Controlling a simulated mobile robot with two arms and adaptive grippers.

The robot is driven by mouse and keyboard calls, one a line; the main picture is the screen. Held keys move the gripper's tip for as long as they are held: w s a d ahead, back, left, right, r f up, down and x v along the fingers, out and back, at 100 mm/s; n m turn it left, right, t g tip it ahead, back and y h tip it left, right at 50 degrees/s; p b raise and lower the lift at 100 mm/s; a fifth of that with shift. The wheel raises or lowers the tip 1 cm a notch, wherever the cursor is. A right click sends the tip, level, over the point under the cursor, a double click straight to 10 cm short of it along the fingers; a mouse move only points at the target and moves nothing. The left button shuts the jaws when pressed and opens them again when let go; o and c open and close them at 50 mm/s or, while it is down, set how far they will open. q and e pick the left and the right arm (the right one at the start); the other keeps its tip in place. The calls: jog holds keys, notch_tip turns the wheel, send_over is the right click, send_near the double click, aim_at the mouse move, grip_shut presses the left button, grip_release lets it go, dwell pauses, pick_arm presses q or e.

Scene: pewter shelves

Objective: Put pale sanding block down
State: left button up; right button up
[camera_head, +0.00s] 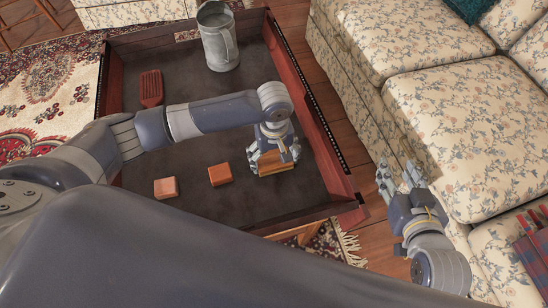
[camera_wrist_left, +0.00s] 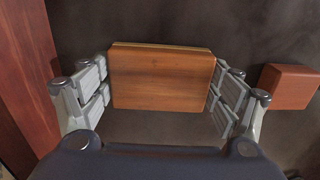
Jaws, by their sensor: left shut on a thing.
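The pale sanding block (camera_head: 277,169), a wood-brown block with a lighter edge, is between the fingers of my left gripper (camera_head: 274,154). In the left wrist view the block (camera_wrist_left: 162,80) fills the space between the two finger pads, and the left gripper (camera_wrist_left: 160,90) is shut on it. The block is low over the dark tray-like table (camera_head: 245,203), near its right front corner. I cannot tell whether it touches the surface. My right gripper (camera_head: 399,188) is open and empty, beside the sofa and off the table.
An orange block (camera_head: 220,174) lies just left of the held block, and a paler pinkish block (camera_head: 166,187) farther left. The table has raised red-brown walls. A floral sofa (camera_head: 440,90) is at right.

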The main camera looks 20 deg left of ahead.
pick_arm(q)
jog(key=o, duration=0.9)
jog(key=shift+f, duration=0.1)
jog(key=shift+o, duration=0.2)
pick_arm(e)
jog(key=shift+s+d+f+g, duration=0.1)
jog(key=shift+s+f+g, duration=0.15)
jog(key=shift+f+g, duration=0.1)
